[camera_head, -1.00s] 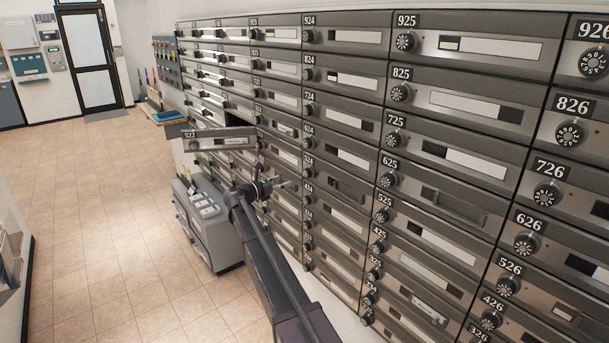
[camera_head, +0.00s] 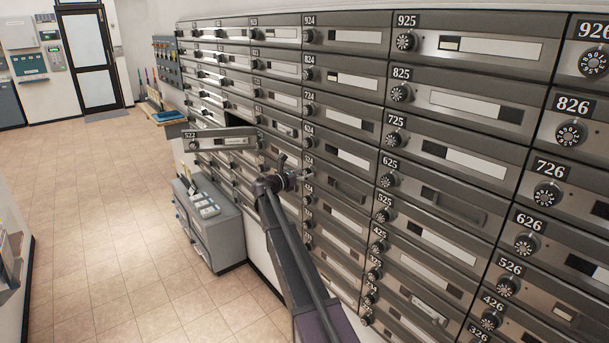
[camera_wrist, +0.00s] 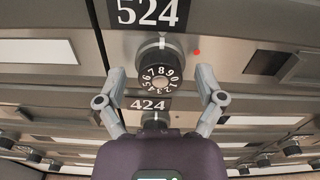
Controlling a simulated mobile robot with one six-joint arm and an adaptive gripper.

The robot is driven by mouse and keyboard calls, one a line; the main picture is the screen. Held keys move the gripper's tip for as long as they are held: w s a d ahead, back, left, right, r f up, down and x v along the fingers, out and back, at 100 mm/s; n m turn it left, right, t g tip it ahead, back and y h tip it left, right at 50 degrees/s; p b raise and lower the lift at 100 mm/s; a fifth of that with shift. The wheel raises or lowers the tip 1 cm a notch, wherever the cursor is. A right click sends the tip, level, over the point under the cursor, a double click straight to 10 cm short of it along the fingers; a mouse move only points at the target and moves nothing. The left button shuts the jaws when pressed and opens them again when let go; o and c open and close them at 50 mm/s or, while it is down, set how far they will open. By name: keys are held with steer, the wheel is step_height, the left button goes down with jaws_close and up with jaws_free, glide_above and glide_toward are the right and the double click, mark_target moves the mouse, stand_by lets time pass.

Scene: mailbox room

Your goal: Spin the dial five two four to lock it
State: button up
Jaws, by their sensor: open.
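The black numbered dial of box 524 (camera_wrist: 160,76) fills the middle of the wrist view, under the white-on-black 524 label (camera_wrist: 147,13). The digits 7, 8 and 9 are near its top. My gripper (camera_wrist: 160,88) is open, with one finger on each side of the dial; a gap shows on both sides, and I cannot tell whether the tips touch it. In the head view my gripper (camera_head: 296,180) is at the wall of boxes, beside the 524 label (camera_head: 308,161). The 524 door looks closed.
The 424 label (camera_wrist: 150,104) and its dial are just below. An open drawer or door marked 522 (camera_head: 225,140) sticks out to the left of my arm. A grey cabinet (camera_head: 212,225) stands on the floor below it. The tiled floor at left is clear.

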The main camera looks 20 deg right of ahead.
steer(key=shift+c, duration=0.2)
steer(key=c, duration=1.1)
steer(key=shift+m, duration=0.4)
